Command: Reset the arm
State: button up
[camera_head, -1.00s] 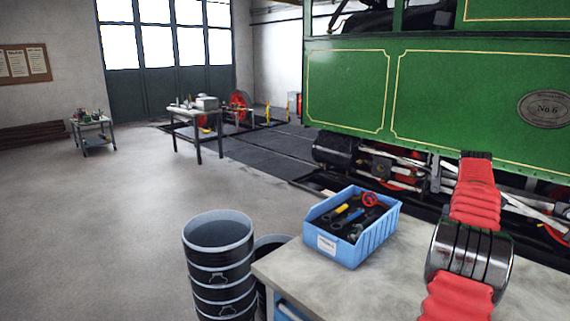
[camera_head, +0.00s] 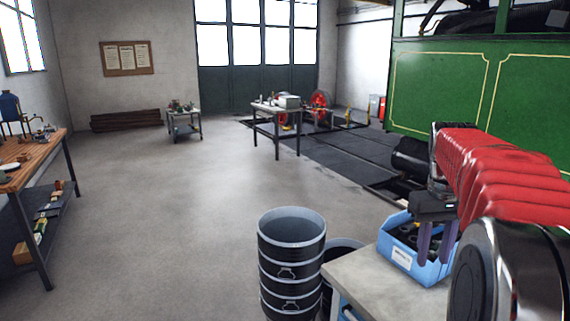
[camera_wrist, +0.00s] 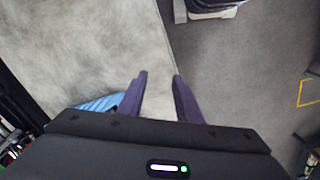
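My arm, in a red ribbed sleeve, reaches in from the right of the head view. My gripper (camera_head: 433,258) hangs from it with two purple fingers pointing down, in front of the blue bin (camera_head: 401,256) in the picture. In the wrist view the two fingers (camera_wrist: 159,80) stand apart with nothing between them. Below them lie the workbench edge and the floor, and part of the blue bin (camera_wrist: 97,104) shows at the lower left. The head view does not show clearly how high the fingers are over the bench.
The grey workbench (camera_head: 377,284) is at the lower right. Stacked black buckets (camera_head: 291,262) stand left of it. A wooden bench (camera_head: 33,160) is at the left, a small cart (camera_head: 184,117) and a metal table (camera_head: 276,107) farther back. The green tram (camera_head: 440,92) is right. The middle floor is clear.

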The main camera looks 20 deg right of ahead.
jog(key=a+n+t, duration=0.1)
jog(key=a, duration=1)
jog(key=s+a+f+n+t, duration=0.1)
jog(key=s+a, duration=0.4)
jog(key=a, duration=0.5)
jog(key=s+a+f+n+t, duration=0.1)
jog(key=s+a+f+t, duration=0.2)
jog(key=a, duration=0.7)
notch_tip(320, 180, down, 3)
jog(key=shift+s+a+f+t+y, duration=0.15)
jog(key=shift+s+a+t+y, duration=0.2)
jog(key=shift+s, duration=0.85)
